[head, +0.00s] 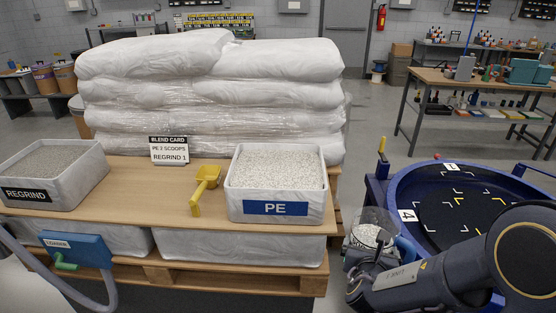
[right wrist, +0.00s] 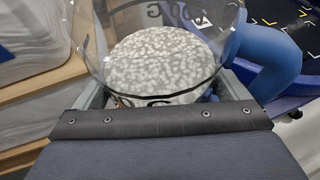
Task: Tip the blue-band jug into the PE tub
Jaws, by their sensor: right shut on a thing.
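The clear jug (head: 368,235) with a blue handle stands out at the right of the pallet, partly filled with white pellets. My right gripper (head: 362,262) is shut on it. The right wrist view shows the jug (right wrist: 165,68) from above, roughly upright between the fingers, with its blue handle (right wrist: 275,65) at the right. I cannot make out a blue band. The white PE tub (head: 275,208), with a blue label and full of pale pellets, sits on the wooden top, up and left of the jug and apart from it. My left gripper is not in view.
A yellow scoop (head: 205,185) lies left of the PE tub. A REGRIND tub (head: 75,190) sits at the far left, and a blend card (head: 169,150) stands at the back before stacked white sacks (head: 210,90). A blue round-rimmed drum (head: 400,190) is right of the jug.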

